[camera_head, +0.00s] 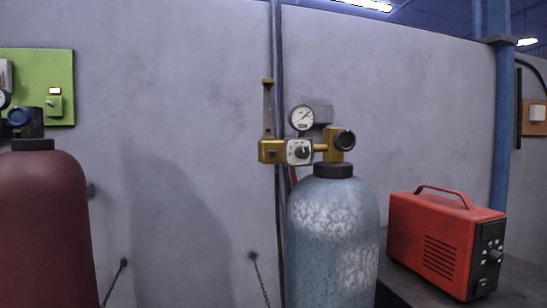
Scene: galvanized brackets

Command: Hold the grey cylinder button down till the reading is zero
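The grey cylinder (333,245) stands upright right of the picture's middle, blue-grey with pale worn patches. A brass regulator (270,151) sits above its dark neck collar. A round white gauge (302,117) stands on top; its thin needle seems to point to the upper right, but the figures are too small to read. A pale square plate (299,152) with a dark round part faces me below the gauge. A black round knob (345,140) is on the right. I cannot tell which part is the button. My gripper is out of view.
A dark red cylinder (42,230) with its own fittings stands at the left, before a green panel (45,85). A red machine (445,240) with a handle sits on a dark surface (405,278) at the right. Chains hang from the grey wall (180,60).

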